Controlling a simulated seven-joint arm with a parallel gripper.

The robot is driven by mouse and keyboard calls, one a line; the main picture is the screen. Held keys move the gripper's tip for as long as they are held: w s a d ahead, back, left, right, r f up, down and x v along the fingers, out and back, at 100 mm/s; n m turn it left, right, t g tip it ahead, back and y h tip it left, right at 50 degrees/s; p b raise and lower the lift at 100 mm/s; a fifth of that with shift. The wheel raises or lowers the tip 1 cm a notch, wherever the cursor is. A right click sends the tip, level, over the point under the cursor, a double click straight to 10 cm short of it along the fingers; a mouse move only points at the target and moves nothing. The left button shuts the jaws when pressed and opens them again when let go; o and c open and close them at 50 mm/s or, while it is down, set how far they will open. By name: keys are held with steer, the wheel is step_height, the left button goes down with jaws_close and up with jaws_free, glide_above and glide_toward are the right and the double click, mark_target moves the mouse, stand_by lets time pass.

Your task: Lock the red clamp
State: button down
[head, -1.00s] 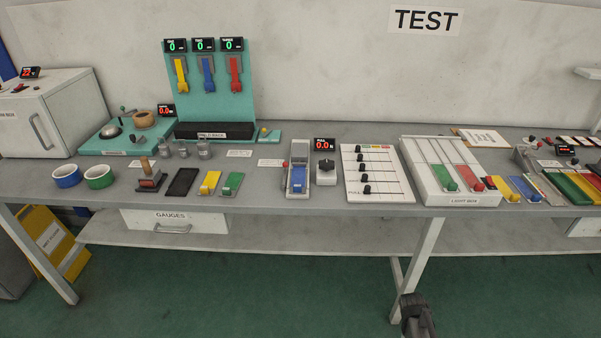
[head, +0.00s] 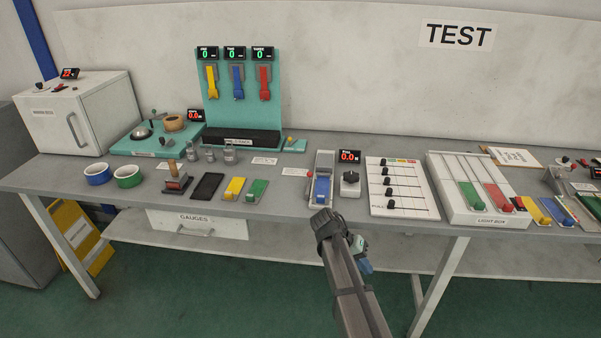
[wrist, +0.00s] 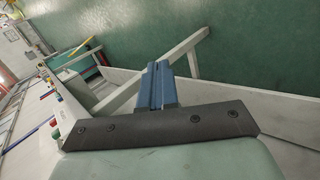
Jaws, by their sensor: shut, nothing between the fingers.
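The red clamp (head: 264,80) hangs at the right of a row of three on the upright turquoise board (head: 222,113), beside the blue clamp (head: 237,80) and the yellow clamp (head: 211,80). Each has a small display above it, with green digits reading 0. Whether its lever is locked is too small to tell. My gripper (head: 365,266) is at the front of the bench, low and right of the board, far from the red clamp. In the wrist view my gripper's blue fingers (wrist: 156,84) are together and empty. The red clamp is not recognisable there.
A device with a blue lever (head: 322,187) and a black knob (head: 350,179) stand near the bench's front edge. A slider panel (head: 402,190) and light box (head: 480,187) lie to the right. Yellow (head: 234,188) and green (head: 257,190) blocks lie before the board.

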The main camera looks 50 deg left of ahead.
steer(key=s+a+r+t+y, duration=0.1)
steer(key=s+a+r, duration=0.3)
steer(key=a+r, duration=0.3)
steer(key=s+a+r+t, duration=0.1)
steer(key=s+a+r, duration=0.3)
steer(key=a+r, duration=0.25)
steer(key=a+r+n+y, duration=0.2)
steer(key=a+r, duration=0.3)
steer(key=a, duration=0.5)
steer(key=a+r+n+y, duration=0.2)
steer(key=a+r+y, duration=0.3)
steer(key=a, duration=0.5)
steer(key=shift+s+a+r, duration=0.2)
steer(key=shift+s+r, duration=0.1)
steer(key=shift+r, duration=0.15)
steer(key=x, duration=0.9)
steer(key=shift+w+a+f, duration=0.1)
steer(key=shift+w+f, duration=0.1)
steer(key=shift+w, duration=0.15)
steer(key=shift+w+d+f, duration=0.1)
steer(key=shift+w+d, duration=0.15)
steer(key=shift+w, duration=0.2)
steer(key=shift+w+d, duration=0.25)
steer(key=shift+w, duration=0.25)
steer(key=shift+w+d, duration=0.25)
steer(key=shift+w, duration=0.2)
steer(key=shift+w+d, duration=0.2)
steer(key=shift+w, duration=0.3)
